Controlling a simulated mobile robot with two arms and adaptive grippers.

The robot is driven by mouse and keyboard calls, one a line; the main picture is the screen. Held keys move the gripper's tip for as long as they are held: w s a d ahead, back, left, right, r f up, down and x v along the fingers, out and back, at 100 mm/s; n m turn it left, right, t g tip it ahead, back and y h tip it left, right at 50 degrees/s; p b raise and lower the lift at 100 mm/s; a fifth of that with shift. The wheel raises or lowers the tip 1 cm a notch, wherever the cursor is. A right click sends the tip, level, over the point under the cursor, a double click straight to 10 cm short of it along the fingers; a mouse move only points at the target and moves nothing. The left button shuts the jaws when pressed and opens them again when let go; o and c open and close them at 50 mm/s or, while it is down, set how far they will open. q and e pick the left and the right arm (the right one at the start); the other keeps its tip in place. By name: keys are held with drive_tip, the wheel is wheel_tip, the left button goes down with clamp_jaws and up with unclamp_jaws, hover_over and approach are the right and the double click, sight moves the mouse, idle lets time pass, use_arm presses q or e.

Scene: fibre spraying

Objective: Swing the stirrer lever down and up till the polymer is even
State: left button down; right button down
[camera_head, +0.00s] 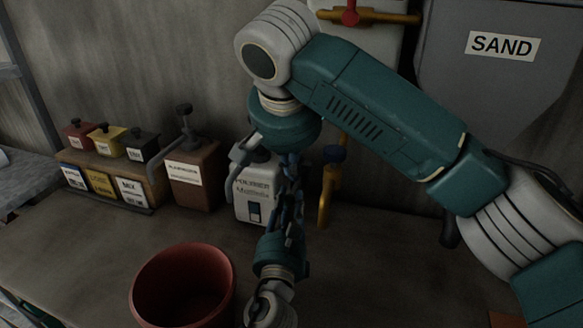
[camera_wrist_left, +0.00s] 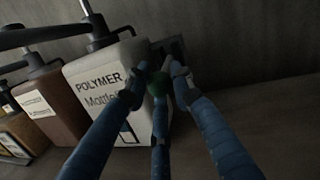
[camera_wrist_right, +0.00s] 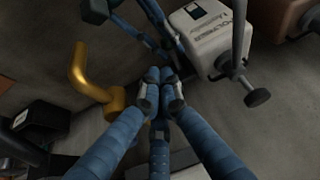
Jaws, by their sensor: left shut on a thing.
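The polymer box (camera_head: 257,197) is white, labelled "POLYMER" and "Mottled", with a small level window (camera_head: 254,212) on its front. It also shows in the left wrist view (camera_wrist_left: 105,80) and the right wrist view (camera_wrist_right: 213,35). My left gripper (camera_head: 289,232) reaches up from below at the box's right side.
A red bucket (camera_head: 185,285) stands in front on the worktop. A brown canister (camera_head: 195,178) and several small labelled boxes (camera_head: 105,185) stand left. A grey sand hopper (camera_head: 505,75) is at back right.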

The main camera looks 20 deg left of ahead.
sight(294, 201)
use_arm(q)
drive_tip(key=shift+r, duration=0.1)
use_arm(e)
drive_tip(key=x, duration=1.1)
drive_tip(key=shift+a+f, duration=0.15)
drive_tip(key=shift+a, duration=0.05)
